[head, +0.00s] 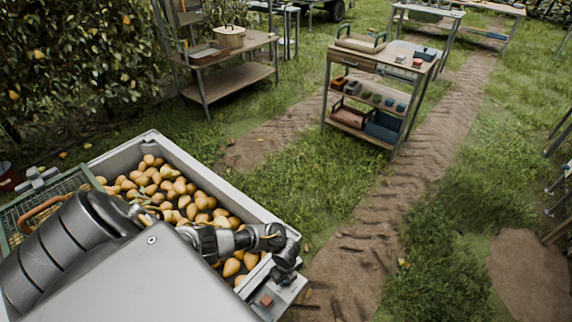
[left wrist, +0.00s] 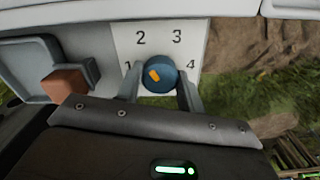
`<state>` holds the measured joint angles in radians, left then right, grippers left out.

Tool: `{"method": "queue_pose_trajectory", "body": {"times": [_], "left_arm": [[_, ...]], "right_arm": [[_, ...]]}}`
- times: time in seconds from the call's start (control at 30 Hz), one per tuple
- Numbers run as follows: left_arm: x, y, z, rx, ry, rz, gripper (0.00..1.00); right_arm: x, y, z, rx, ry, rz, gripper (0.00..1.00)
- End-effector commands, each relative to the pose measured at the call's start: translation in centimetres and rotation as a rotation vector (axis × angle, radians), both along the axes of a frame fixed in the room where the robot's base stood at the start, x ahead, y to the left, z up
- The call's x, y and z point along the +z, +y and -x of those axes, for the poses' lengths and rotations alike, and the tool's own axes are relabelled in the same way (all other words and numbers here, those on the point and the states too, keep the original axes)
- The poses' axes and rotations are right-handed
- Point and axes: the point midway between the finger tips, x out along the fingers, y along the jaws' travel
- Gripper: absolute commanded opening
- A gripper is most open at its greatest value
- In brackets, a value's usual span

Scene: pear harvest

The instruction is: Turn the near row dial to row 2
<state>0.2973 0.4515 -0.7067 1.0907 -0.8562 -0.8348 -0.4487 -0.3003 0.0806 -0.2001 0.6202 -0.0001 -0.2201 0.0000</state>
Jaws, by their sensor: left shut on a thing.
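The near row dial (left wrist: 164,84) is a round blue knob with an orange mark. It sits on a white plate (left wrist: 188,26) with the numbers 1, 2, 3 and 4 around it. The mark lies left of the knob's middle, on the side of 1 and 2; I cannot tell exactly which it points at. My left gripper (left wrist: 160,88) has a finger on each side of the knob and is shut on it. In the head view my left gripper (head: 286,275) is at the bin's near right corner, and the knob is hidden. My right gripper is not in view.
A reddish-brown block (left wrist: 65,82) is in a grey holder left of the dial. A grey bin (head: 256,208) full of pears stands beside my arm. A workbench (head: 330,68) with shelves and another table (head: 262,42) stand farther back on the grass.

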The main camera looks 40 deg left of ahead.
Motion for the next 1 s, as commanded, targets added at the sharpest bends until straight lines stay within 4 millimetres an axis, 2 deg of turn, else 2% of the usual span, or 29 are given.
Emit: {"method": "queue_pose_trajectory", "body": {"times": [0.37,0.4,0.53,0.83,1.0], "left_arm": [[0.0,-0.2,0.0,-0.004,0.000,0.003,0.15],[0.0,-0.2,0.0,-0.004,0.000,0.003,0.42],[0.0,-0.1,0.0,-0.003,0.000,0.002,0.59],[0.1,0.0,0.0,-0.002,0.000,0.001,0.59],[2.1,0.0,-0.1,-0.003,-0.001,0.002,0.59]], "right_arm": [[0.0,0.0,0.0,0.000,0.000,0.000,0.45],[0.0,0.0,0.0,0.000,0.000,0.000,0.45],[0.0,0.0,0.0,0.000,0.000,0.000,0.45],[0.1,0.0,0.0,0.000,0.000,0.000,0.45],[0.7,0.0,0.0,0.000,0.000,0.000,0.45]]}}
